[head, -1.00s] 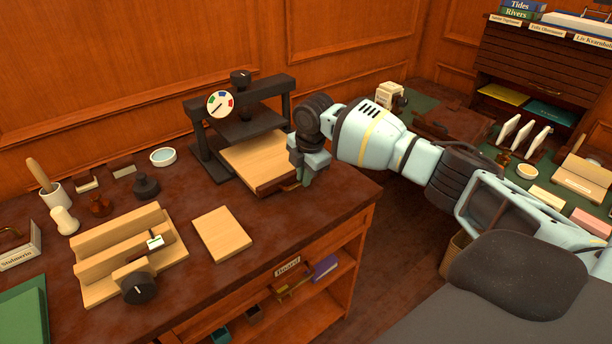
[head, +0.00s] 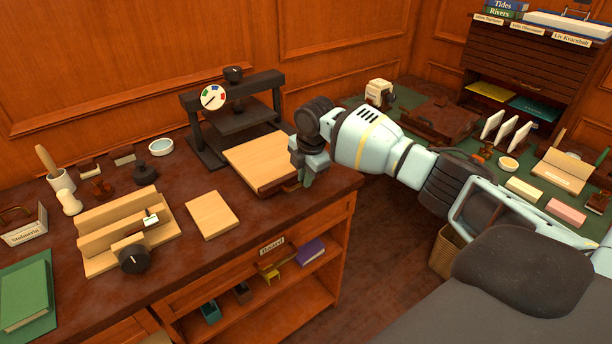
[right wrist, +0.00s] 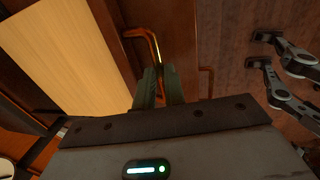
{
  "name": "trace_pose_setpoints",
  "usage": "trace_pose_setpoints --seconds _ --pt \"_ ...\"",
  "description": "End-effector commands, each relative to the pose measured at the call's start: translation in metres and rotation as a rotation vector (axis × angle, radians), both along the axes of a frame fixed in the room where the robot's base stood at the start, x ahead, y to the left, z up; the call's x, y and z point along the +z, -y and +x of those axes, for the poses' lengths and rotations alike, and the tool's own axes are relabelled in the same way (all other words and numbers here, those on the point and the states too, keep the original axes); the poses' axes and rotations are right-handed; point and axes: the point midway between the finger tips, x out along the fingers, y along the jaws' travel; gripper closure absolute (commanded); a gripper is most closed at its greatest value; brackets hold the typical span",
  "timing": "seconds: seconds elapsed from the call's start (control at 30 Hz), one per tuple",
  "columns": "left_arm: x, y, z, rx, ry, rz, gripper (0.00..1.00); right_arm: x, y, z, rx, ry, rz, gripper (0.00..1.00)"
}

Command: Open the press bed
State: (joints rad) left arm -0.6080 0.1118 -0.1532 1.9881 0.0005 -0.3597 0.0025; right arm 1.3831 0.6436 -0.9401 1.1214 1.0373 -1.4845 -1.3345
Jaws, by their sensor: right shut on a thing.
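The press (head: 262,84) stands on the dark bench top near the wall, with a black frame, a round coloured dial (head: 213,97) and a top knob. Its pale wooden bed (head: 260,160) sticks out in front of the frame, towards the bench's front edge. My right gripper (head: 308,178) is at the bed's front right edge. In the right wrist view its fingers (right wrist: 158,88) are shut on the brass handle (right wrist: 151,44) beside the bed; the exact contact is partly hidden. My left gripper is in neither view.
A loose pale board (head: 212,215) and a wooden jig (head: 125,230) with a black knob lie left of the bed. Small tools and a water bowl (head: 160,146) stand farther back. Open shelves are below the bench. Bare floor lies to its right.

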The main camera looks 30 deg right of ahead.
Motion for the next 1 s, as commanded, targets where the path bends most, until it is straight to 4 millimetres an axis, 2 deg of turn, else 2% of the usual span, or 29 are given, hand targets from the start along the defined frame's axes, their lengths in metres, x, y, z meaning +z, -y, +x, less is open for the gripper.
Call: trace_pose_setpoints --seconds 0.17,0.2,0.37,0.7,1.0 --pt "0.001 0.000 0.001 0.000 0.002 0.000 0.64 0.000 0.000 0.000 0.000 0.001 0.001 1.00" --pt "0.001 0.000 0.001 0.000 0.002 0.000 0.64 0.000 0.000 0.000 0.000 0.001 0.001 0.86" --pt "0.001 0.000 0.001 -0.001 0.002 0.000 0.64 0.000 0.000 0.000 0.000 0.001 0.001 0.67" --pt "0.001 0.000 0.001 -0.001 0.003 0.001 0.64 0.005 0.000 0.000 0.000 0.002 0.000 0.67" --pt "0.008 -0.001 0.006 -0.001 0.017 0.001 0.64 0.049 0.001 -0.008 0.000 0.004 0.001 0.67"
